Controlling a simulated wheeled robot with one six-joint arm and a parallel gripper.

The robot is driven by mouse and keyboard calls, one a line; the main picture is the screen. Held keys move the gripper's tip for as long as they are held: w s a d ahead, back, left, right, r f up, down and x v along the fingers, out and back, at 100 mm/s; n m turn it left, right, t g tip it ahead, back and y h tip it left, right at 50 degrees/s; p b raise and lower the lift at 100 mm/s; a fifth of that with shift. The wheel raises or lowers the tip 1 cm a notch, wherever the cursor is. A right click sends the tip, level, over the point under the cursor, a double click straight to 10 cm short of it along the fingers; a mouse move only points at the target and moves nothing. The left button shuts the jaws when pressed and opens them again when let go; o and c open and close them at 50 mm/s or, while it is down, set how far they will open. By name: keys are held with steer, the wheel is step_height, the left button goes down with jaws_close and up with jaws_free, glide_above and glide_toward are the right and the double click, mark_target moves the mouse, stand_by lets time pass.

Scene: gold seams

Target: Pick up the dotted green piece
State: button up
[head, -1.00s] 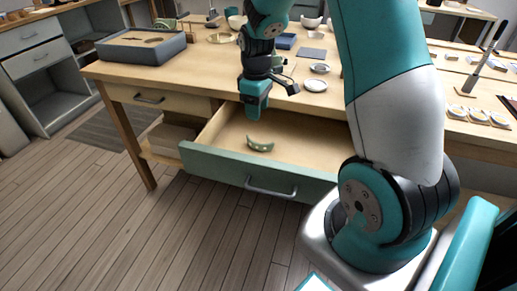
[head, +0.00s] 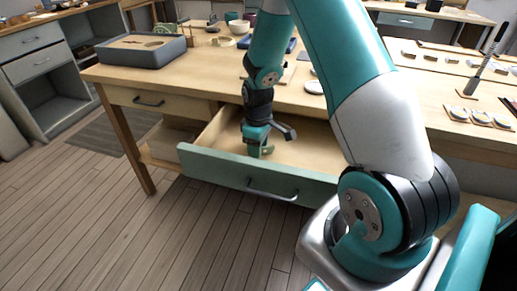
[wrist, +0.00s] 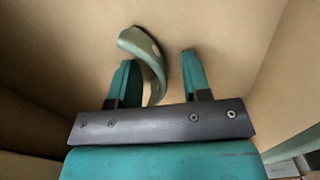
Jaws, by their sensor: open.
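The dotted green piece (wrist: 145,46) is a curved, pale-spotted shard lying on the drawer floor. In the wrist view its upper end lies beyond my fingertips and its lower part runs between my fingers. My gripper (wrist: 158,62) is open, its two teal fingers apart on either side of the piece, nearer on the left. In the head view my gripper (head: 257,150) is down inside the open drawer and hides most of the piece; a bit of green (head: 267,150) shows beside the fingers. I cannot tell whether a finger touches it.
The drawer's green front (head: 225,171) with its metal handle (head: 272,190) stands pulled out below the wooden table (head: 215,65). Drawer walls surround my gripper. A grey tray (head: 140,50) sits at the table's left. White dishes and other pieces lie on the table to the right.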

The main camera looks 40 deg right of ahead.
jaws_close()
steer(key=shift+r, duration=0.15)
